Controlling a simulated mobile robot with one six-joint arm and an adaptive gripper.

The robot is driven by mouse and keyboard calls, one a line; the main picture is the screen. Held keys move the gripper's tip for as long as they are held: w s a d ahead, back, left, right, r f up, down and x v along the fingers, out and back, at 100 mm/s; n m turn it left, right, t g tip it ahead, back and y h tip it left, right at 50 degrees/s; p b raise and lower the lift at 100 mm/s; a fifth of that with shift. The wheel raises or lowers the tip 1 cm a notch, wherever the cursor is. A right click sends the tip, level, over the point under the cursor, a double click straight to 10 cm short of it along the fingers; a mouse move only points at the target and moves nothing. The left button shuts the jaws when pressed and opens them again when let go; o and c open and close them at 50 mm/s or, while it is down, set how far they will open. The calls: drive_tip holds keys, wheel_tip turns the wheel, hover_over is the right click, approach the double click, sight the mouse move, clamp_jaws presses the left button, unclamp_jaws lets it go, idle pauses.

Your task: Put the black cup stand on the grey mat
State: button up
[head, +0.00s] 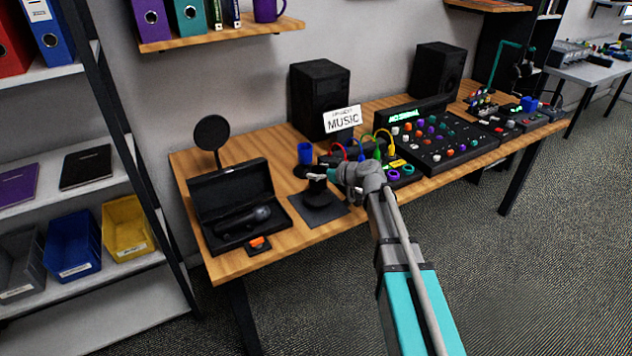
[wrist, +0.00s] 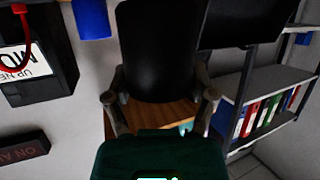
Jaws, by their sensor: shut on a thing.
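The black cup stand (head: 316,190) is upright over the grey mat (head: 333,213) near the table's front edge. I cannot tell whether its base touches the mat. My gripper (head: 330,175) reaches it from the right and is shut on it near its upper part. In the wrist view the two fingers of my gripper (wrist: 160,105) sit on either side of a large dark body, the stand (wrist: 160,50), which fills the upper middle. The mat does not show in the wrist view.
A blue cup (head: 305,152) stands just behind the stand. An open black case with a microphone (head: 240,215) lies to the left. A mixer with coloured knobs (head: 430,135) and plugged cables is on the right. A MUSIC sign (head: 342,121) stands behind.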

drive_tip(key=shift+f+b, duration=0.9)
drive_tip(key=shift+f, duration=0.3)
drive_tip(key=shift+f, duration=0.1)
drive_tip(key=o, duration=1.2)
drive_tip(key=shift+s, duration=0.1)
drive_tip(key=shift+o, duration=0.2)
drive_tip(key=shift+s+d+r, duration=0.1)
drive_tip(key=shift+d+r, duration=0.1)
drive_tip(key=shift+r, duration=0.05)
drive_tip(key=p+v, duration=0.4)
drive_tip(key=v, duration=0.7)
drive_tip(key=shift+d, duration=0.25)
drive_tip(key=shift+s, duration=0.2)
